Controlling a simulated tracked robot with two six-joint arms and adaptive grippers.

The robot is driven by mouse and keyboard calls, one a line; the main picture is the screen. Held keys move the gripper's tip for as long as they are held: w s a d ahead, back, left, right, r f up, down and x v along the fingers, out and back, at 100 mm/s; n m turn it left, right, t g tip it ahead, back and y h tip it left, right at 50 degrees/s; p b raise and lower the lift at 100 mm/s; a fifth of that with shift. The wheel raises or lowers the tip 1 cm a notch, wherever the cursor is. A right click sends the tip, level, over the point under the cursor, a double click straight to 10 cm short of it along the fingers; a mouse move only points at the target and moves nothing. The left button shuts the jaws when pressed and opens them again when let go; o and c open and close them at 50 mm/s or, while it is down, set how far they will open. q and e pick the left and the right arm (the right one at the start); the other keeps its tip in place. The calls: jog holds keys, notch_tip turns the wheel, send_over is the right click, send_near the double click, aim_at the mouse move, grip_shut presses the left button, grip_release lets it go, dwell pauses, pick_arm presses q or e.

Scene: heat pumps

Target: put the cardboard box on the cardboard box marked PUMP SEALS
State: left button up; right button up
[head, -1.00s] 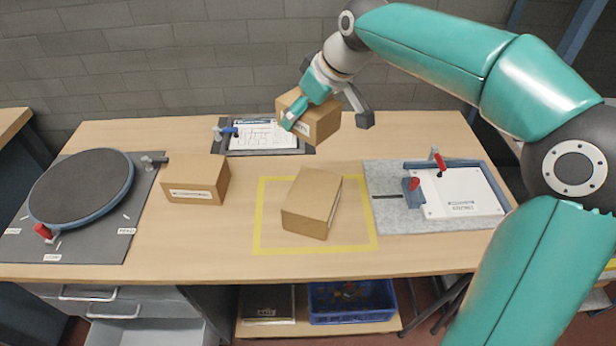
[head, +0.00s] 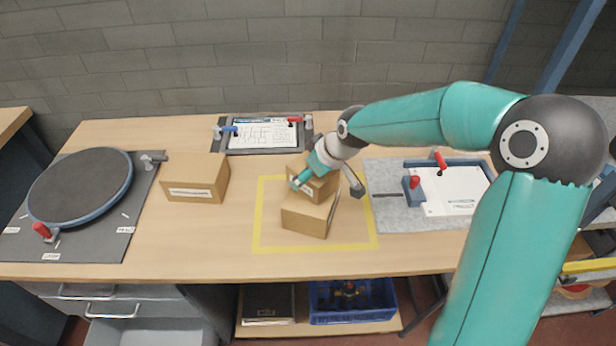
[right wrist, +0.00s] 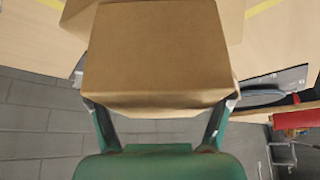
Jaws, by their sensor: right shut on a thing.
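A small cardboard box (head: 312,186) with a pale label is between the fingers of my right gripper (head: 325,186), which is shut on it. In the right wrist view, the held box (right wrist: 152,55) fills the middle, with a finger on each side. Directly below it, a larger cardboard box (head: 304,221) sits turned inside the yellow outline. The held box is at its top face; I cannot tell whether they touch. Another cardboard box (head: 195,177) stands to the left with a front label too small to read. No PUMP SEALS marking is legible. My left gripper is not in view.
A round turntable (head: 82,186) is at the left. A clamped drawing board (head: 262,133) lies at the back, and a grey plate with a white panel (head: 452,192) at the right. The yellow outline (head: 262,215) marks the table middle. Bare table lies in front.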

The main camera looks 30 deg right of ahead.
aim_at(330, 179)
jog(key=shift+f, duration=0.65)
jog(key=o, duration=1.2)
jog(key=shift+r, duration=0.1)
jog(key=v, duration=1.2)
